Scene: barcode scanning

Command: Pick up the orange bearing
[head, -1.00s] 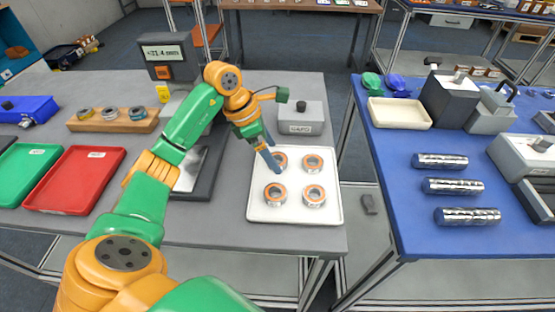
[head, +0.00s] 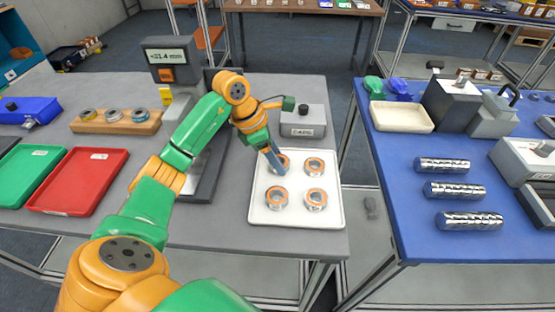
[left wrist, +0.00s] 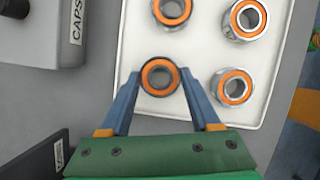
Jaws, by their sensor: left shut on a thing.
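Several orange-faced bearings with metal rims stand in a white tray (head: 295,220). My left gripper (head: 276,160) reaches down at the tray's far left corner, shut on the bearing there (head: 284,160). In the left wrist view that bearing (left wrist: 160,77) sits between the two blue fingertips, with its orange ring facing the camera. The fingers hide part of it in the head view. The other bearings are the far right one (head: 316,167), the near left one (head: 276,199) and the near right one (head: 315,199). My right gripper is not in view.
A grey box labelled CAPS (head: 303,122) stands just behind the tray. Red (head: 78,180) and green trays lie to the left, with a wooden holder (head: 115,122) behind them. A display device (head: 170,58) stands behind my arm. A blue table (head: 400,180) is across a gap.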

